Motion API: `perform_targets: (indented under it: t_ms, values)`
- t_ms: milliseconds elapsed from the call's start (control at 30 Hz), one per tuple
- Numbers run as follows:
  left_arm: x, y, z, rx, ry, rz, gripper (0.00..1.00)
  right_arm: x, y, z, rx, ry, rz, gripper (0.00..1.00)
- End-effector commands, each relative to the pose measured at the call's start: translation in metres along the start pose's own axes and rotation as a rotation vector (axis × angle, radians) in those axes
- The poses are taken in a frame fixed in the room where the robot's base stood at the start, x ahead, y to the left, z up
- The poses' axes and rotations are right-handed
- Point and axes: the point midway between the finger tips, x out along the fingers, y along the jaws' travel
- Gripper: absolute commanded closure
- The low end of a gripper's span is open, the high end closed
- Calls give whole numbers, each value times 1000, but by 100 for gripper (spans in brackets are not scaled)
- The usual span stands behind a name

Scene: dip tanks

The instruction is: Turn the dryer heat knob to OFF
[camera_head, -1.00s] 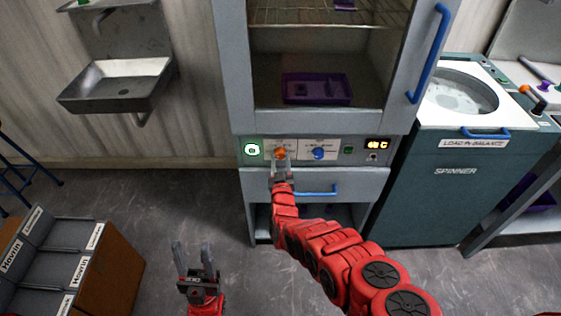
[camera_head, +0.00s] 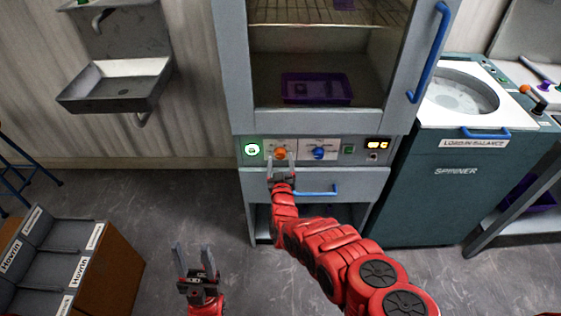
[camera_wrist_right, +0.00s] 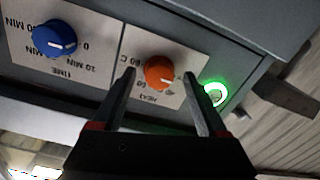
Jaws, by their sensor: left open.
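The orange heat knob (camera_head: 280,154) is on the dryer's control panel (camera_head: 334,149), left of a blue time knob (camera_head: 319,153). The right wrist view shows the heat knob (camera_wrist_right: 160,73) upside down with a white pointer line; the setting it marks is too small to read surely. My right gripper (camera_head: 282,162) is open in front of the panel. Its fingers flank the heat knob in the right wrist view, with visible gaps on both sides, and hold nothing. My left gripper (camera_head: 192,250) is open and empty, low over the floor.
A green-ringed button (camera_head: 252,149) is lit close beside the heat knob. A blue drawer handle (camera_head: 317,192) lies below the panel. The spinner (camera_head: 455,195) stands right of the dryer. A labelled bin unit (camera_head: 125,270) stands at lower left. Floor between is clear.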

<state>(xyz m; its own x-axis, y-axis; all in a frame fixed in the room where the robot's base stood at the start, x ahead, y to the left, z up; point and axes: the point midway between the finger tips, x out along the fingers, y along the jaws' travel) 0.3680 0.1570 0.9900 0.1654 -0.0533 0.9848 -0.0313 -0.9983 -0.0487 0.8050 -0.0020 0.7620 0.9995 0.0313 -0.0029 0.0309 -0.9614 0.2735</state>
Motion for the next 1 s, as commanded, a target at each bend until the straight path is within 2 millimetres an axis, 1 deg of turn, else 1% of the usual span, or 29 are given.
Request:
perform_targets:
  t_ms: [333, 467, 567, 767, 800, 833, 900, 967, 1000]
  values:
    - [2, 0, 0, 0, 0, 0, 50, -3, 0, -1, 1, -1, 0, 24]
    - [4, 0, -1, 0, 0, 0, 50, -12, 0, -2, 3, -1, 1, 24]
    - [7, 0, -1, 0, 0, 0, 50, -24, 0, -1, 0, -4, -1, 24]
    - [14, -1, -2, 0, 0, 0, 50, -55, 0, -2, -2, -4, -3, 24]
    - [19, -1, -3, 0, 0, 0, 50, -62, 2, -5, -2, 0, -2, 24]
    - [33, -2, -6, 0, -1, 0, 50, -72, 5, -9, 0, -3, 1, 24]
    - [50, -2, -8, 0, 1, 0, 50, -93, 4, -9, 1, -7, -1, 24]
    - [60, -3, -10, 0, 0, 0, 50, -108, 4, -8, 1, -5, 1, 24]
    - [66, -3, -11, 0, 0, 0, 50, -119, 3, -7, 3, -8, 0, 24]
